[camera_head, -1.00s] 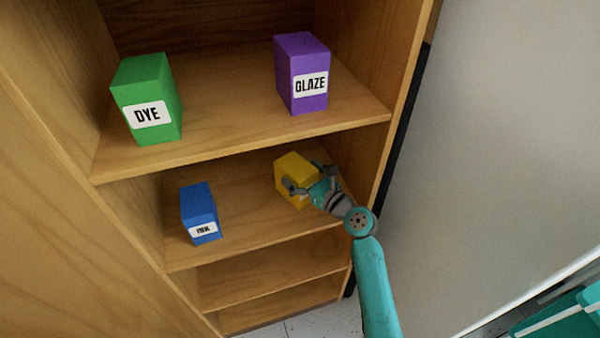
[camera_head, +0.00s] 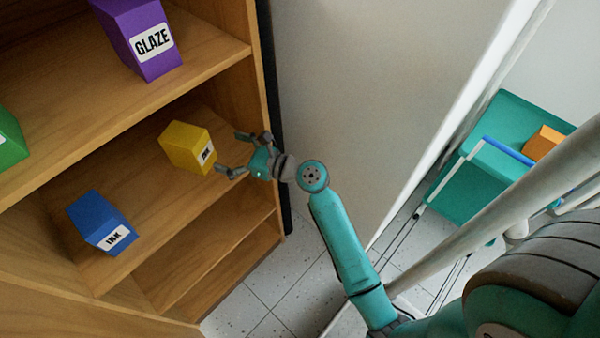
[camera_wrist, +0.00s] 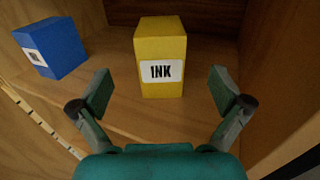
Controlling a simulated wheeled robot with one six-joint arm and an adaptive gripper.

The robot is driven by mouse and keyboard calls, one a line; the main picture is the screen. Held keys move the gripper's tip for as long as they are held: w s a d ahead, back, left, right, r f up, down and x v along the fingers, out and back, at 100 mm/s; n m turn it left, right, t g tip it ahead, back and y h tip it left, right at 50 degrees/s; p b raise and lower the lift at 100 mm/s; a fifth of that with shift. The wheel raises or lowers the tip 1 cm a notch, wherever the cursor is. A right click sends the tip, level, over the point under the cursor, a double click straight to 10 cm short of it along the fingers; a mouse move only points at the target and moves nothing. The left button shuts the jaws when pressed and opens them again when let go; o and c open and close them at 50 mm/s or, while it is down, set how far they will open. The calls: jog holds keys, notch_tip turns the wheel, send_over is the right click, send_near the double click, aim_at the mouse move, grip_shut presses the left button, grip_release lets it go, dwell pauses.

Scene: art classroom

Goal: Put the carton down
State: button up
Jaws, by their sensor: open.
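A yellow carton (camera_head: 186,146) stands upright on the middle shelf (camera_head: 150,205) of the wooden cabinet. In the wrist view the yellow carton (camera_wrist: 161,50) shows a white label reading INK. My gripper (camera_head: 230,153) is open and empty, just in front of the carton and apart from it. In the wrist view my gripper's fingers (camera_wrist: 162,92) are spread wide, one on each side of the carton's front, with clear gaps.
A blue INK carton (camera_head: 100,221) stands on the same shelf to the left; it also shows in the wrist view (camera_wrist: 52,47). A purple GLAZE carton (camera_head: 145,40) and a green carton (camera_head: 10,140) stand above. A teal cart (camera_head: 500,150) with an orange box (camera_head: 543,143) is at right.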

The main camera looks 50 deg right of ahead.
jog(key=s+a+f+n+g+h, duration=0.1)
jog(key=s+f+n+h, duration=0.1)
jog(key=s+f+n, duration=0.35)
jog(key=s+a+f+n+h, duration=0.1)
jog(key=s+f+n+h, duration=0.15)
jog(key=s, duration=0.65)
jog(key=s+a+f+n+g+h, duration=0.1)
jog(key=s+a+f+n+h, duration=0.15)
jog(key=s+f, duration=0.35)
jog(key=s+r+n, duration=0.6)
jog(key=s+n, duration=0.4)
jog(key=s, duration=0.1)
jog(key=s+a+r+n, duration=0.1)
jog(key=s+r+n, duration=0.4)
jog(key=s+n, duration=0.6)
jog(key=shift+r, duration=0.35)
jog(key=shift+s, duration=0.2)
